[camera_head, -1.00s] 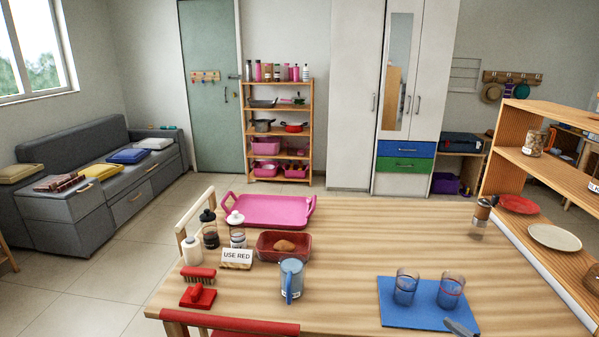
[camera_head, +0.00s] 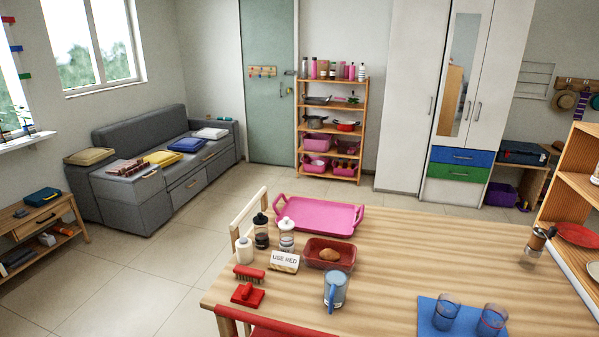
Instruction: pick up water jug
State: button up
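A blue-grey jug with a blue handle (camera_head: 335,290) stands upright on the wooden table, near its front edge. I take it to be the water jug; its contents cannot be made out. It stands in front of a red tray with a brown bread-like item (camera_head: 329,254). My gripper is not in view.
Left of the jug are a "USE RED" sign (camera_head: 285,262), a red brush and dustpan (camera_head: 248,293) and several bottles. Two glasses stand on a blue mat (camera_head: 428,320) to the right. A red chair (camera_head: 262,325) is at the front edge. The table's middle is clear.

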aim_at(336, 278)
jog(key=i+l+u, duration=0.1)
jog(key=u, duration=0.35)
jog(key=i+l+u, duration=0.15)
jog(key=u, duration=0.3)
jog(key=i+l+u, duration=0.1)
jog(key=l+u, duration=0.2)
jog(key=u, duration=0.15)
jog(key=l+u, duration=0.2)
jog(key=u, duration=0.25)
jog(key=i+l, duration=0.05)
